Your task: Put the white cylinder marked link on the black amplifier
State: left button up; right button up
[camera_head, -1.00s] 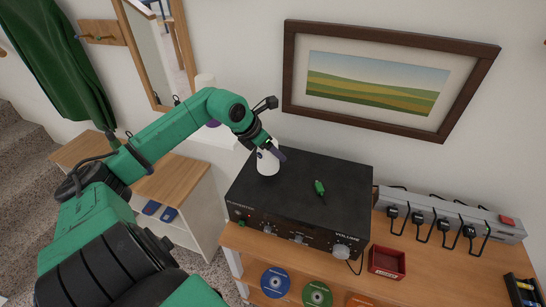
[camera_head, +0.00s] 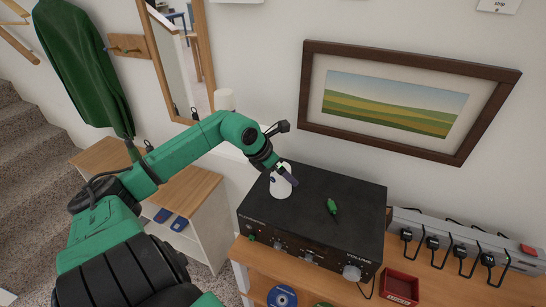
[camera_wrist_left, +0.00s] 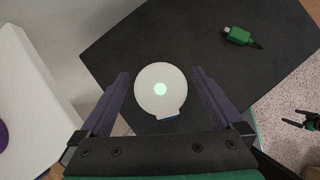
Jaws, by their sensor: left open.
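The white cylinder (camera_head: 281,183) stands upright on the black amplifier (camera_head: 340,232), near its back left corner. In the left wrist view, its round top (camera_wrist_left: 160,88) with a green light lies between the two fingers, with a gap on each side. A small blue patch shows at its lower edge in that view; any lettering is too small to read. My left gripper (camera_head: 279,172) is open around the cylinder from above. The amplifier top also shows in the left wrist view (camera_wrist_left: 215,70).
A grey power strip (camera_head: 465,239) with several black plugs and a red tray (camera_head: 400,287) are to the right on the wooden shelf. A framed picture (camera_head: 400,98) hangs behind.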

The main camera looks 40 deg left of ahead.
pick_arm(q)
jog(key=b+v, duration=0.2)
jog(key=v, duration=0.8)
